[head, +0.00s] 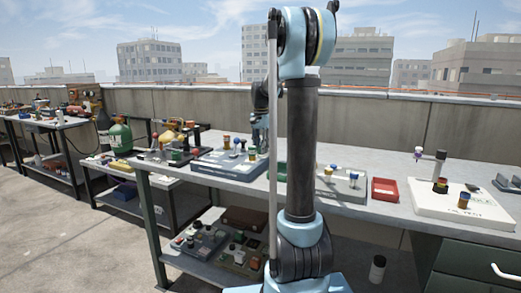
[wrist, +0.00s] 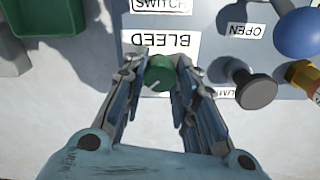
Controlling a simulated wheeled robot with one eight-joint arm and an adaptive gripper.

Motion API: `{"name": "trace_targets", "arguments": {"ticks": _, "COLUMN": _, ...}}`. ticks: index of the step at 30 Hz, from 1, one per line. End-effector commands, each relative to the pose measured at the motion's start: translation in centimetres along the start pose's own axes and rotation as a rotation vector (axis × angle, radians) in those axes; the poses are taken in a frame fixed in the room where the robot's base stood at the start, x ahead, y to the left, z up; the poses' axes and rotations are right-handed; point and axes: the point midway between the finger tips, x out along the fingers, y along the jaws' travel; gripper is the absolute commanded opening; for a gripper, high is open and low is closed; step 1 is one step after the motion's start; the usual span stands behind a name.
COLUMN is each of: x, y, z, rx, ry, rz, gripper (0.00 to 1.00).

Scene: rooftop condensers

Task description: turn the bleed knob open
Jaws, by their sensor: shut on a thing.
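The bleed knob (wrist: 160,73) is a small round green knob with a short white line, at the middle of the wrist view. It sits just below a white BLEED label (wrist: 160,42), which reads upside down, at the edge of a grey-blue panel (wrist: 218,50). My gripper (wrist: 160,82) is shut on the knob, with one finger on either side of it. The white line points to the lower left in the picture.
In the wrist view a black knob (wrist: 255,90) stands close to the right of my fingers. A blue knob (wrist: 298,32), an orange fitting (wrist: 299,73) and an OPEN label (wrist: 246,31) are beyond it. A green bin (wrist: 52,14) lies upper left. The workbench (head: 355,211) holds other equipment.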

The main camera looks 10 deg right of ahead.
Motion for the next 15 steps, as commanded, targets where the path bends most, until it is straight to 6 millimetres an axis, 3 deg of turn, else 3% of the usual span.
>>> {"name": "trace_targets", "arguments": {"ticks": 3, "x": -0.06, "y": -0.15, "z": -0.07, "rx": 0.000, "ry": 0.001, "rz": -0.003, "gripper": 0.03}}
{"name": "trace_targets", "arguments": {"ticks": 4, "x": -0.06, "y": -0.15, "z": -0.07, "rx": 0.000, "ry": 0.001, "rz": -0.003, "gripper": 0.29}}
{"name": "trace_targets", "arguments": {"ticks": 6, "x": -0.06, "y": -0.14, "z": -0.07, "rx": -0.001, "ry": 0.001, "rz": -0.002, "gripper": 0.45}}
{"name": "trace_targets", "arguments": {"ticks": 7, "x": -0.05, "y": -0.13, "z": -0.06, "rx": -0.001, "ry": 0.001, "rz": -0.002, "gripper": 0.48}}
{"name": "trace_targets", "arguments": {"ticks": 15, "x": -0.03, "y": -0.06, "z": -0.02, "rx": -0.001, "ry": 0.001, "rz": -0.001, "gripper": 0.48}}
